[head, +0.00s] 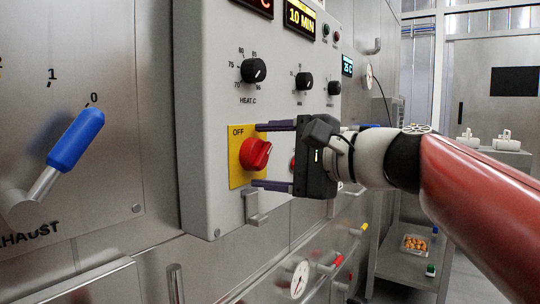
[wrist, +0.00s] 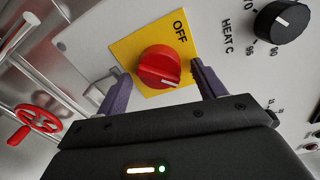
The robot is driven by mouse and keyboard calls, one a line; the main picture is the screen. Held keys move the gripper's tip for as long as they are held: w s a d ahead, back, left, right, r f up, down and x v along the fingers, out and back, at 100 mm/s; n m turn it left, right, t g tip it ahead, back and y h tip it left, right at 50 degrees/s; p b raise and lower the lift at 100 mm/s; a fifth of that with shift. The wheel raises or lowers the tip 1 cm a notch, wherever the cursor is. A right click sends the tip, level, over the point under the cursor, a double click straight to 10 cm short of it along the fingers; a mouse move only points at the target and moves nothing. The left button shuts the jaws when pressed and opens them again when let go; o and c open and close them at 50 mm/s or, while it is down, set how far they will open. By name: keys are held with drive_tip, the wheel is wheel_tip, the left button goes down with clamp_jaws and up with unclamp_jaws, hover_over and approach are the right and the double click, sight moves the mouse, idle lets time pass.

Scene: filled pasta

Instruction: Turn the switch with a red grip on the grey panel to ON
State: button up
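The red-grip switch (head: 256,153) sits on a yellow plate (head: 235,167) on the grey panel (head: 205,120). The plate reads OFF at its top left; no ON label is visible. A white mark on the grip points to upper right in the head view. In the wrist view the red grip (wrist: 160,66) is in plain sight on the yellow plate (wrist: 125,48). My gripper (head: 257,156) is open, one finger above and one below the grip in the head view. In the wrist view the fingers flank the grip with gaps. Whether the tips touch the panel is unclear.
A metal bracket (head: 255,210) sticks out just below the yellow plate, close to my lower finger. Black dials, including the HEAT C knob (head: 253,70), are above. A blue-handled lever (head: 75,140) is on the left wall. A red valve wheel (wrist: 38,121) shows in the wrist view.

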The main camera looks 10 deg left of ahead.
drive_tip(key=v, duration=0.7)
drive_tip(key=shift+s+d+b, duration=0.2)
drive_tip(key=shift+d+b, duration=0.1)
drive_tip(key=shift+d, duration=0.05)
drive_tip(key=s+d+f+n+h, duration=0.2)
drive_tip(key=s+d+f+h, duration=0.2)
drive_tip(key=f, duration=0.8)
drive_tip(key=s+d+f+n+h, duration=0.2)
drive_tip(key=s+d+f+h, duration=0.2)
drive_tip(key=f, duration=0.9)
drive_tip(key=s+d+f+n+h, duration=0.2)
drive_tip(key=s+d+f+h, duration=0.2)
drive_tip(key=d+f+h, duration=0.3)
drive_tip(key=d+f, duration=0.3)
drive_tip(key=f, duration=0.2)
drive_tip(key=shift+f+n+g+h, duration=0.35)
drive_tip(key=shift+n+g+h, duration=0.05)
drive_tip(key=shift+s+d+f, duration=0.1)
drive_tip(key=shift+d+f, duration=0.1)
drive_tip(key=shift+c, duration=0.4)
